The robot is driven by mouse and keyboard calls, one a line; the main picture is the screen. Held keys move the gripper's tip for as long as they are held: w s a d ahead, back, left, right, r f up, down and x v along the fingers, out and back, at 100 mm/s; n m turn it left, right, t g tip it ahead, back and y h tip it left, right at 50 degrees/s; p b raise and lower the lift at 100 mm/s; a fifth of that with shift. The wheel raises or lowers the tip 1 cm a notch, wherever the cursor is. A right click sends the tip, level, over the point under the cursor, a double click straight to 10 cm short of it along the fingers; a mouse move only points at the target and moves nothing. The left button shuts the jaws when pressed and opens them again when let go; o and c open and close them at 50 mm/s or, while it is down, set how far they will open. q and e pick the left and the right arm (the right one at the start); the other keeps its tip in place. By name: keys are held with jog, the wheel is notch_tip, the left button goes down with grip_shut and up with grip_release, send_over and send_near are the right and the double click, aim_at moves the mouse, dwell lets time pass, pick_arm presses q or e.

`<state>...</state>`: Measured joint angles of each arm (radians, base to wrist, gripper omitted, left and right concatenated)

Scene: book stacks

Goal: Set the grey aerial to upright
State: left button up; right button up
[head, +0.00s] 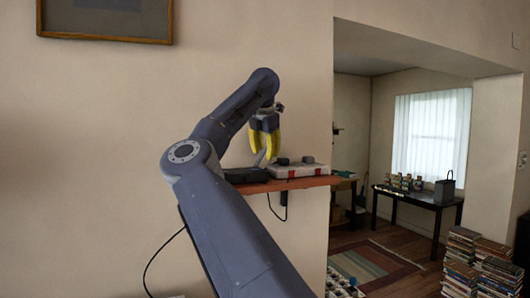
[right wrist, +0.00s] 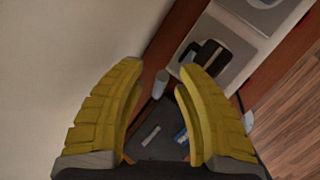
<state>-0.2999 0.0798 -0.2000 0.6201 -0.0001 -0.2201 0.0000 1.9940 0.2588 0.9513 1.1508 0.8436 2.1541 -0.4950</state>
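The grey aerial (head: 259,159) rises from a dark box (head: 246,175) on the wall shelf. It looks tilted in the head view, its top toward the right. In the right wrist view its grey tip (right wrist: 161,84) shows between the yellow fingers, apart from both. My right gripper (head: 265,146) is open, fingers pointing down, just above the aerial. The fingers also show spread in the right wrist view (right wrist: 160,68), with nothing held. The dark box (right wrist: 158,135) shows between them. The aerial's base is hard to make out. My left gripper is not in view.
The reddish-brown shelf (head: 300,184) is narrow and fixed to the wall. A pale device (head: 298,171) with dark knobs and red corners stands right of the dark box, close by. The wall is behind. Book stacks (head: 478,262) stand on the floor far right.

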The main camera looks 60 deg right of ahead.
jog(key=shift+c, duration=0.4)
grip_shut()
